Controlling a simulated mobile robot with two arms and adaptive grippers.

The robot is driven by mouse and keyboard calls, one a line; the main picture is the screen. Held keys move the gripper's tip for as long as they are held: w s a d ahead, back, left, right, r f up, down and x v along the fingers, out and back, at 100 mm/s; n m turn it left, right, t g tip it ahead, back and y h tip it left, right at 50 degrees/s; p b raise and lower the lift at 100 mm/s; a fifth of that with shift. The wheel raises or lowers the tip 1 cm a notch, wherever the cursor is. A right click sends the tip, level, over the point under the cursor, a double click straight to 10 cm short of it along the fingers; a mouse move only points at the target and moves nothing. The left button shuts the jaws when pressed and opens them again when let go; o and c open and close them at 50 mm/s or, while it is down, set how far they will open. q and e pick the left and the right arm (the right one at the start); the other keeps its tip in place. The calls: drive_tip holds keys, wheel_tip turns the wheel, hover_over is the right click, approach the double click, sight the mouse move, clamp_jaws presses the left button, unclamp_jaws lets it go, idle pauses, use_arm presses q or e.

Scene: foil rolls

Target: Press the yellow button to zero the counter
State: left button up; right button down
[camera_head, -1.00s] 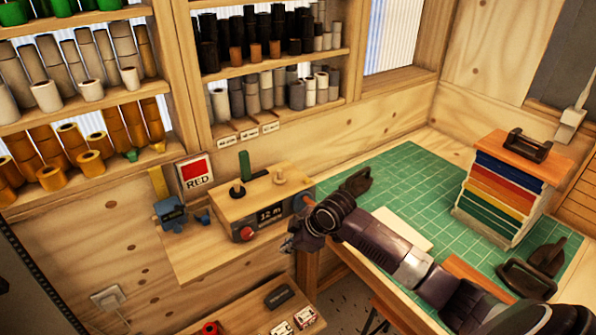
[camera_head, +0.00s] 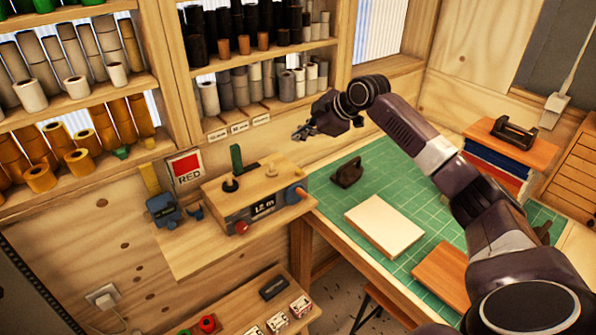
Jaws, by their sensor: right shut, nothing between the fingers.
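The counter (camera_head: 225,208) is a wooden box on a wall shelf. Its dark display (camera_head: 262,207) seems to read 12 m. A red knob (camera_head: 241,228) is on its front left, and a blue round part (camera_head: 291,194) with an orange-brown end is at its right. I cannot make out a yellow button on it. My right gripper (camera_head: 301,133) is shut and empty, above and behind the counter's right end, near the back wall and apart from the counter. My left gripper is out of view.
A blue tape device (camera_head: 164,209) and a RED sign (camera_head: 186,170) stand left of the counter. A green post (camera_head: 237,157) rises from it. Shelves of rolls are behind. A green mat (camera_head: 395,190) with a pale block (camera_head: 384,230) lies right, under my arm.

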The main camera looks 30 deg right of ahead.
drive_tip(key=shift+d, duration=0.1)
drive_tip(key=shift+f, duration=0.1)
drive_tip(key=b, duration=0.7)
hover_over(300, 172)
wheel_tip(300, 172, down, 8)
drive_tip(key=shift+r, duration=0.25)
drive_tip(key=shift+f, duration=0.55)
drive_tip(key=shift+f, duration=0.15)
idle(0.4)
drive_tip(key=shift+f, duration=0.35)
